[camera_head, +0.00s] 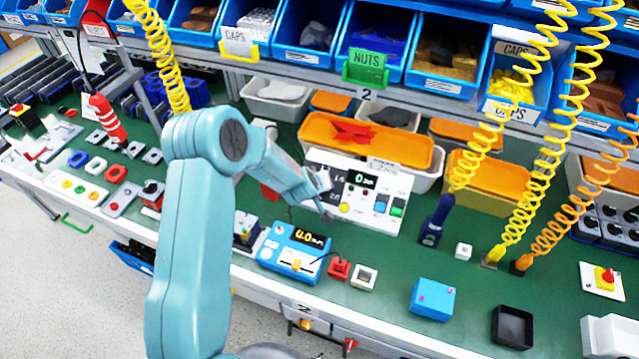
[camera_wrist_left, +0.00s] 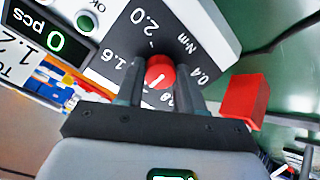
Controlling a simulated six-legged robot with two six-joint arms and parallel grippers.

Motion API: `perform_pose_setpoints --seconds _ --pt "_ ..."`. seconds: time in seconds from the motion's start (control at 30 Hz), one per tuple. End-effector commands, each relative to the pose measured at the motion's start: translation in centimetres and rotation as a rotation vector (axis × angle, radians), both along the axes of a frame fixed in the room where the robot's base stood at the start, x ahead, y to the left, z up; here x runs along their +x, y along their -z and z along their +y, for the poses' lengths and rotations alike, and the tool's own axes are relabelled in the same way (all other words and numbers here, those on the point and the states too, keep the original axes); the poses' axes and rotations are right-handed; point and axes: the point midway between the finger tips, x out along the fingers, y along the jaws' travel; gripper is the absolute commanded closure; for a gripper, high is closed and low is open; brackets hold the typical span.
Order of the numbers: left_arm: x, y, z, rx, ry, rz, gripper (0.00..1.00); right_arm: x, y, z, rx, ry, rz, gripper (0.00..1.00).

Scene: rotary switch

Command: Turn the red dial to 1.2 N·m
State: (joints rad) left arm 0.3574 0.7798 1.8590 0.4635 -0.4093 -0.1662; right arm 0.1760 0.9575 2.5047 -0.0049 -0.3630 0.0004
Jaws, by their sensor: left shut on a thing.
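The red dial (camera_wrist_left: 160,68) sits on a dark scale plate in the left wrist view. My left gripper (camera_wrist_left: 163,82) is shut on it, one finger on each side. The scale (camera_wrist_left: 150,22) shows 2.0, 1.6, 0.4 and part of 0.8; the 1.2 mark is not visible on it. A white line on the dial slants toward the lower left, on the gripper's side. In the head view my left gripper (camera_head: 327,200) is at the left part of the white panel (camera_head: 400,190) and hides the dial. My right gripper is not in view.
A red block (camera_wrist_left: 246,98) lies close right of the fingers in the wrist view. Coiled yellow hoses (camera_head: 550,160) hang at the right.

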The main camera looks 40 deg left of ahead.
Motion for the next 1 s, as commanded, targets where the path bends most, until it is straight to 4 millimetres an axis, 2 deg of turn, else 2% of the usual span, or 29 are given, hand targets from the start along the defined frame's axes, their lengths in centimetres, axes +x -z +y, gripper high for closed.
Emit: perform_pose_setpoints --seconds 0.17,0.2,0.27,0.3,0.67,0.77,1.0 --pt "0.1 -0.2 0.2 0.003 -0.005 -0.005 0.93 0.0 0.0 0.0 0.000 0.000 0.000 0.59" --pt "0.1 -0.2 0.2 0.003 -0.005 -0.005 0.59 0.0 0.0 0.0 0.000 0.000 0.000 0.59" --pt "0.1 -0.2 0.2 0.002 -0.004 -0.005 0.40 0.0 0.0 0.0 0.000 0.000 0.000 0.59" --pt "0.1 -0.2 0.2 0.002 -0.004 -0.005 0.37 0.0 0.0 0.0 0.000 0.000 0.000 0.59" --pt "-0.4 -0.6 -0.1 0.000 -0.002 -0.003 0.37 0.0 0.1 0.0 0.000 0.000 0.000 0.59" --pt "-1.4 -1.8 -0.4 0.000 -0.002 -0.005 0.37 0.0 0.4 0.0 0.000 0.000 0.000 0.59" --pt "-5.5 -6.6 -1.6 0.000 -0.003 -0.007 0.37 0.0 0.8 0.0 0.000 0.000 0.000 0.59"
